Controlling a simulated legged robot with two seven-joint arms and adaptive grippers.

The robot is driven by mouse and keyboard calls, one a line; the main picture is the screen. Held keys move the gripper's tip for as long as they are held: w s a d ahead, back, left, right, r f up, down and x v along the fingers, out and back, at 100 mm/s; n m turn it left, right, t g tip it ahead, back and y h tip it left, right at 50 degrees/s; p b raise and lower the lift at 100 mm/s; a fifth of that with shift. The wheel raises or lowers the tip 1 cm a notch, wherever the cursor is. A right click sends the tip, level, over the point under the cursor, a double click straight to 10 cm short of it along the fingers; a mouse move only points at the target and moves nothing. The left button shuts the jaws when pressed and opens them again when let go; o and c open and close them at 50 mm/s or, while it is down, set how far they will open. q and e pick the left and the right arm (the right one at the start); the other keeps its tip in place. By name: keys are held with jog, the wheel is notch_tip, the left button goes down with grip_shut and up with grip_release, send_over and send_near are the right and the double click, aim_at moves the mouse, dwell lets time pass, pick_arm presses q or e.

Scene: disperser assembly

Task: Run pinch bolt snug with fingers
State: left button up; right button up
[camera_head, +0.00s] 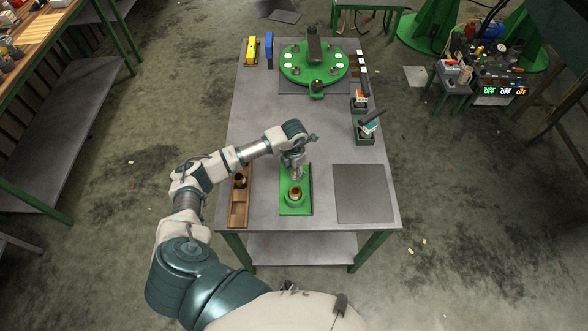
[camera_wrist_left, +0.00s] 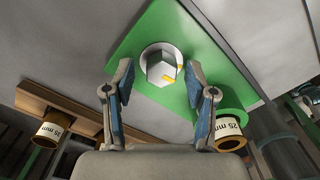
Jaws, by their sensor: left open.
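The pinch bolt (camera_wrist_left: 160,66) has a grey hex head with a yellow mark and a round flange. It sits on the green plate (camera_wrist_left: 150,34), which also shows in the head view (camera_head: 306,206). My left gripper (camera_wrist_left: 159,72) is open, with one finger on each side of the bolt head and gaps showing between. In the head view, my left gripper (camera_head: 296,174) is over the back part of the plate and hides the bolt. A bushing marked 25 mm (camera_wrist_left: 229,128) sits in the green holder at the plate's front. My right gripper is not in view.
A wooden tray (camera_head: 238,222) with another bushing (camera_head: 240,181) lies left of the plate. A dark grey mat (camera_head: 360,195) lies to the right, clear. A round green fixture (camera_head: 313,66) stands at the back.

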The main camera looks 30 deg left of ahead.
pick_arm(q)
grip_shut()
jog(key=shift+f+m+b, duration=0.2)
jog(key=shift+m+b, duration=0.6)
jog(key=shift+b, duration=0.05)
jog(key=shift+m+b, duration=0.4)
jog(key=shift+m, duration=0.2)
jog(key=shift+r+m, duration=0.15)
jog(key=shift+m, duration=0.35)
grip_release()
